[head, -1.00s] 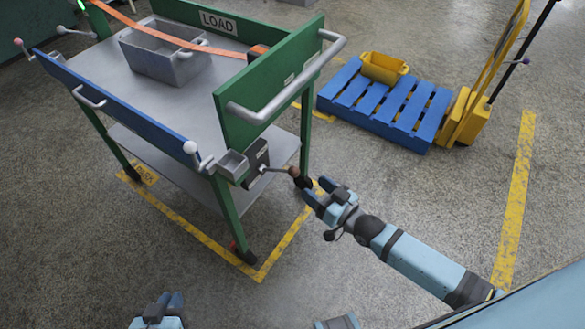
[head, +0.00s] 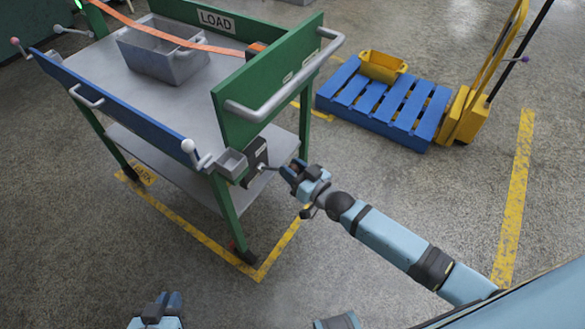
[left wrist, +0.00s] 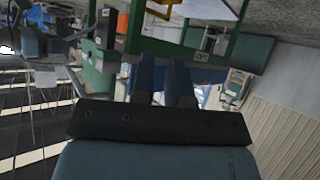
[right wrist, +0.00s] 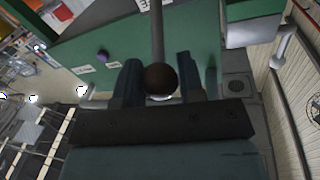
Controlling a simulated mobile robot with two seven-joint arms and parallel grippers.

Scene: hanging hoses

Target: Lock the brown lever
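The brown lever is on a dark bracket (head: 256,158) at the near corner of the green cart. Its thin shaft (head: 270,168) points sideways to the right. In the right wrist view its brown ball knob (right wrist: 160,80) lies between my right fingers, and the shaft runs away upward. My right gripper (head: 290,172) hides the knob in the head view. Its fingers look open on either side of the knob; contact is hard to judge. My left gripper (head: 168,298) is low in the head view, empty, its fingers a little apart in the left wrist view (left wrist: 162,75).
The cart has a green end panel (head: 270,90) with a grey handle (head: 285,85) just above the lever. A small grey box (head: 231,163) is beside the bracket. A blue pallet (head: 385,105) with a yellow bin (head: 382,66) stands at the right. The near floor is open.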

